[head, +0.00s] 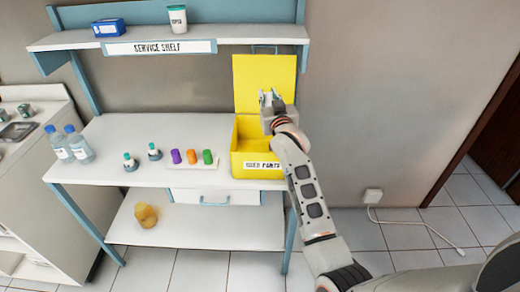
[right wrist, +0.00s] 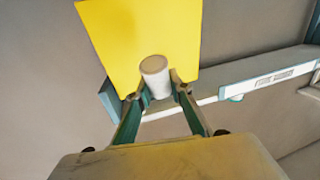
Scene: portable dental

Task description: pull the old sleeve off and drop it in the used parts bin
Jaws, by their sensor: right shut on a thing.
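The used parts bin (head: 248,163) is a yellow box at the right end of the bench, with its lid (head: 250,75) standing open against the wall. My right gripper (head: 270,96) is raised above the bin, in front of the open lid. In the right wrist view its two fingers (right wrist: 158,92) are shut on a pale grey-white cylinder, which looks like the old sleeve (right wrist: 155,68). The sleeve sticks out past the fingertips with the yellow lid behind it. In the head view the wrist mostly hides it. My left gripper is not in view.
A tray (head: 212,166) with purple, orange and green pieces sits left of the bin. Two small teal-topped stands (head: 130,162) and two bottles (head: 79,144) are farther left. The service shelf (head: 160,47) runs above, left of the lid.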

